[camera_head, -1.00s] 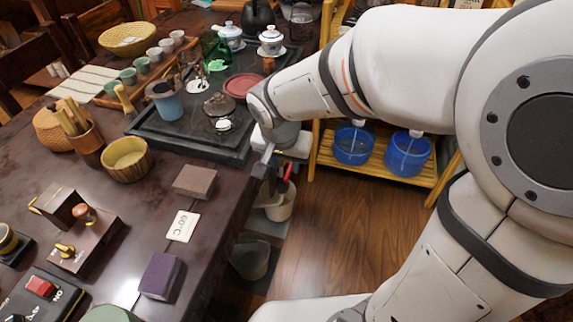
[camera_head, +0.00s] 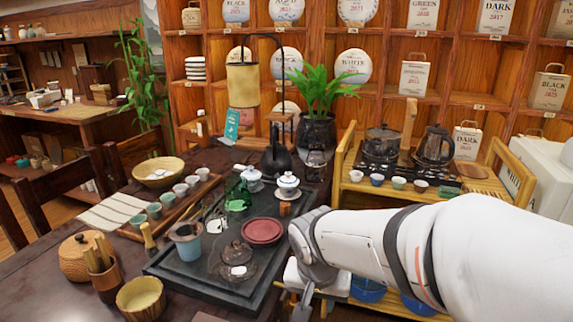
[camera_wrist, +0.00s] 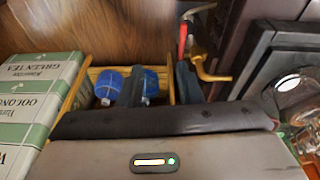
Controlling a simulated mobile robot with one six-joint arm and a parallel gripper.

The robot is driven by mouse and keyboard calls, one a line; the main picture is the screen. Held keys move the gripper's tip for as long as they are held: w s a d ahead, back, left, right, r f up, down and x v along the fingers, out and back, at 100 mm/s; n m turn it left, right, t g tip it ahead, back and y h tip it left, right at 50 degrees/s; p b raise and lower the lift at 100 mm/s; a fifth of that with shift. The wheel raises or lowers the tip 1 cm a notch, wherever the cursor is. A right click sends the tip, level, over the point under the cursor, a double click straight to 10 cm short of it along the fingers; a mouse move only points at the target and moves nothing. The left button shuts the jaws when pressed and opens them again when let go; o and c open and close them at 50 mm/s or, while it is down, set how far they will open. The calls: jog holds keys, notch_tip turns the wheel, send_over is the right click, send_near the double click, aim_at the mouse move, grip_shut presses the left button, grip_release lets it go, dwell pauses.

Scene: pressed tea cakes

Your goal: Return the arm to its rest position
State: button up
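My arm reaches in from the right in the head view, with its wrist beside the right edge of the tea table. My gripper (camera_head: 303,303) points down there, near the bottom of the picture, partly cut off. In the wrist view, the two dark fingers of my gripper (camera_wrist: 159,84) stand apart with nothing between them. A blue bucket shows beyond the gap.
The black tea tray (camera_head: 165,268) lies close left of my wrist, with a red dish (camera_head: 262,231) and lidded cups on it. A bamboo stand (camera_head: 382,191) with a kettle (camera_head: 434,147) is behind my arm. Tea boxes (camera_wrist: 38,95) show in the wrist view.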

jog(key=s+d+r+n+p, duration=0.1)
jog(key=s+d+r+p, duration=0.1)
jog(key=r, duration=0.4)
jog(key=s+d+r+n+p, duration=0.1)
jog(key=s+d+r+p, duration=0.2)
jog(key=p, duration=0.4)
jog(key=s+d+r+n+y+p, duration=0.1)
jog(key=s+d+r+p, duration=0.2)
jog(key=r, duration=0.5)
jog(key=shift+s+d+r+p, duration=0.2)
jog(key=shift+d+r+p, duration=0.15)
jog(key=shift+p, duration=0.35)
